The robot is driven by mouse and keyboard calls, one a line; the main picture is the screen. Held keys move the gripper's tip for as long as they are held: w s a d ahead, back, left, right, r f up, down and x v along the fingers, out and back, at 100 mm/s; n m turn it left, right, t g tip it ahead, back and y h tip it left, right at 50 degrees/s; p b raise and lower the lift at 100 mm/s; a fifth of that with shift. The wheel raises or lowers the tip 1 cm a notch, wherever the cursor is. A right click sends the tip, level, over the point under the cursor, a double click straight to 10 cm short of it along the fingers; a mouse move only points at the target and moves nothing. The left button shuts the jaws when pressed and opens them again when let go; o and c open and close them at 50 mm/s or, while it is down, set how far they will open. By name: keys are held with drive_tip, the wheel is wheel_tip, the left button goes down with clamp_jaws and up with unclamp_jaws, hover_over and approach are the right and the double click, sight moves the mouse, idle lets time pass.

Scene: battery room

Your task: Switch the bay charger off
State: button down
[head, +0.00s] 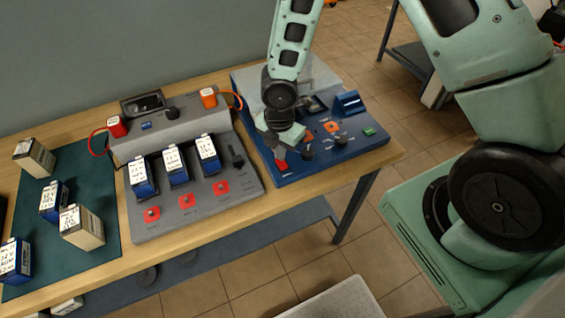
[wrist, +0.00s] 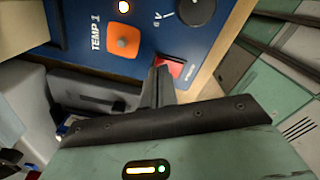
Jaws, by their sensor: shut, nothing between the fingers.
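The grey bay charger (head: 190,222) stands on the bench with three blue-and-white batteries in its bays. A red button (head: 221,188) sits in front of each bay, and a black lever (head: 236,156) is at its right side. To its right is a blue panel (head: 345,145) with dark knobs, orange parts and a red switch (head: 281,167) at its front left corner. My gripper (head: 280,152) is shut and empty, just above that red switch. In the wrist view the closed fingertips (wrist: 161,72) are beside or over the red switch (wrist: 168,66); contact cannot be told.
A green mat (head: 100,240) at the left holds several loose batteries. Red (head: 117,126) and orange (head: 208,97) clamps with cables sit on the charger's back. A bare wooden strip runs along the bench's front edge.

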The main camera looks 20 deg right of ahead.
drive_tip(key=shift+f+b, duration=0.4)
drive_tip(key=shift+f, duration=0.15)
drive_tip(key=shift+r, duration=0.1)
wheel_tip(320, 180, up, 7)
drive_tip(key=p, duration=0.6)
drive_tip(key=shift+p, duration=0.35)
idle(0.5)
